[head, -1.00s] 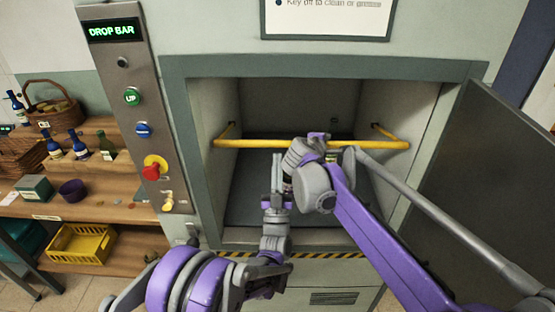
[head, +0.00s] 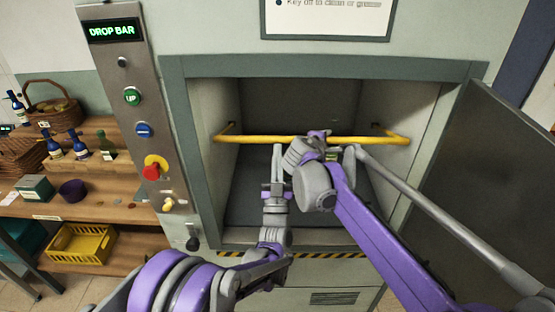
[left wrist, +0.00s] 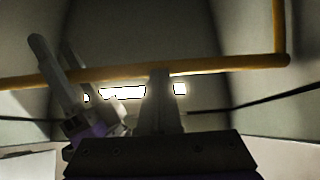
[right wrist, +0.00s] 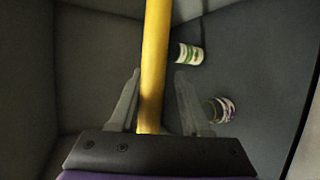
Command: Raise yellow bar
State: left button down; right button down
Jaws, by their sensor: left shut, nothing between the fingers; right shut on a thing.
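The yellow bar (head: 270,140) spans the front of the open lift compartment (head: 235,205), with bent ends near both side walls. My right gripper (head: 318,140) is at the bar's middle. In the right wrist view the bar (right wrist: 154,60) runs between the fingers of my right gripper (right wrist: 157,100), which is shut on it. My left gripper (head: 278,152) is shut and empty, just below and left of the right gripper. In the left wrist view the bar (left wrist: 225,64) crosses behind the closed fingers of my left gripper (left wrist: 160,90).
Two jars (right wrist: 188,54) (right wrist: 221,110) show inside the compartment. A panel (head: 145,110) at left has a lit "DROP BAR" display (head: 111,30), a green UP button (head: 132,97) and a red button (head: 152,172). The open door (head: 480,170) stands at right.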

jog(key=c, duration=0.8)
grip_release()
jog(key=shift+s+f, duration=0.15)
jog(key=shift+f, duration=0.2)
jog(key=shift+o, duration=0.6)
jog(key=shift+r, duration=0.1)
